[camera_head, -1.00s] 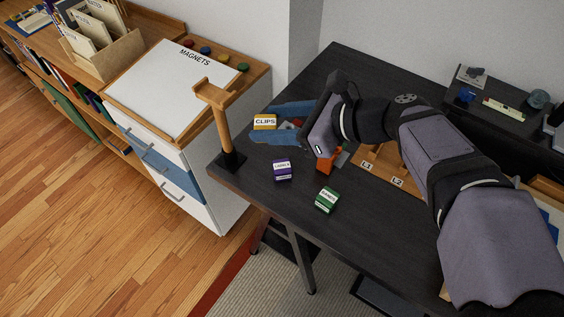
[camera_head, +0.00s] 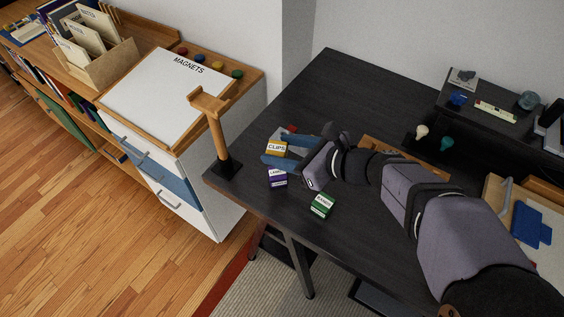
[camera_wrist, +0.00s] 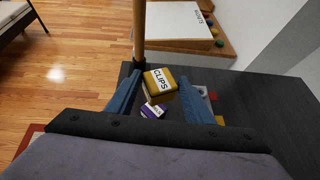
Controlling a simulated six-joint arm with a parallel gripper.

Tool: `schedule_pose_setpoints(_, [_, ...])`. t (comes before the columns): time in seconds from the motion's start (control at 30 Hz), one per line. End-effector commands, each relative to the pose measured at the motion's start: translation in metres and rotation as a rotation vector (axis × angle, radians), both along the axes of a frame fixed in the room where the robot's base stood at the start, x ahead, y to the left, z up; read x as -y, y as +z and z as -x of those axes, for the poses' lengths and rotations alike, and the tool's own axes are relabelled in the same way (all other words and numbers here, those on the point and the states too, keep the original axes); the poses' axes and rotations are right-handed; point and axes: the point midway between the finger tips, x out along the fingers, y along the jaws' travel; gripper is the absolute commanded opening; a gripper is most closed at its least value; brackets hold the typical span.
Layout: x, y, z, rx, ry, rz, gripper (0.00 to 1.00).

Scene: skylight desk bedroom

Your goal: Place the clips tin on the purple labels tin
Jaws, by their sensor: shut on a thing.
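The yellow clips tin (camera_head: 276,149) is held between the blue fingers of my gripper (camera_head: 280,149), above the desk. It also shows between the fingers in the wrist view (camera_wrist: 159,83), slightly tilted. The purple labels tin (camera_head: 278,179) stands on the desk, directly below the clips tin in the head view. In the wrist view the purple labels tin (camera_wrist: 152,111) is partly hidden behind the clips tin. I cannot tell whether the two tins touch. A green-and-white tin (camera_head: 321,205) stands to the right and nearer the desk's front edge.
A wooden stand (camera_head: 214,130) with a dark base rises at the desk's left corner. A white magnets board (camera_head: 170,92) lies on the cabinet beyond. A small red object (camera_head: 291,129) is behind the fingers. The desk behind my gripper is largely clear.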

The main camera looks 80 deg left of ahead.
Motion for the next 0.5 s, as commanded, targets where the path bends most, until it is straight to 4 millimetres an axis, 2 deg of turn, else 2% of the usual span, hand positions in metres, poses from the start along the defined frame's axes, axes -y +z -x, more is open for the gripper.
schedule_pose_setpoints(0.1, [0.000, -0.013, 0.000, -0.002, 0.000, 0.001, 0.25])
schedule_pose_setpoints(0.37, [0.000, -0.020, 0.000, -0.001, 0.000, -0.001, 0.25])
schedule_pose_setpoints(0.5, [0.000, -0.034, 0.000, -0.001, 0.000, 0.002, 0.25])
